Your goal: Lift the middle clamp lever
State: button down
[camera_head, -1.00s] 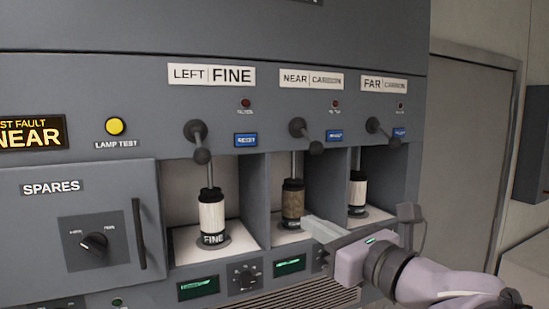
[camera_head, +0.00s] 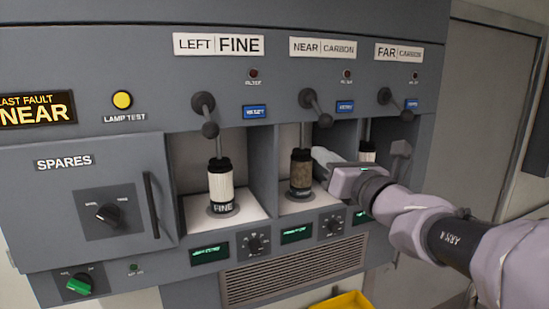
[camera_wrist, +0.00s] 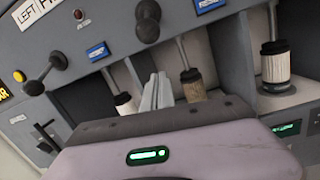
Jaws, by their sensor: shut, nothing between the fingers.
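The middle clamp lever (camera_head: 316,108), under the NEAR CARBON label, is a grey arm angled down to the right with a dark ball knob. It also shows at the top of the wrist view (camera_wrist: 148,28). My gripper (camera_head: 317,153) is shut and empty, its fingertips just below that knob in the head view and apart from it. The fingers show in the wrist view (camera_wrist: 156,92), in front of the middle bay. The brown-banded middle cartridge (camera_head: 301,174) stands upright in its bay below the lever.
The left lever (camera_head: 206,115) and the far lever (camera_head: 397,104) flank the middle one. A white FINE cartridge (camera_head: 221,186) stands in the left bay. My gripper partly hides the far cartridge (camera_head: 367,152). A yellow bin (camera_head: 345,301) lies low in front.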

aim_at(322, 114)
jog(key=r, duration=0.1)
jog(key=r+p, duration=0.2)
jog(key=shift+w+d+r, duration=0.15)
jog(key=shift+d+r, duration=0.1)
jog(key=shift+r, duration=0.15)
jog(key=shift+r, duration=0.1)
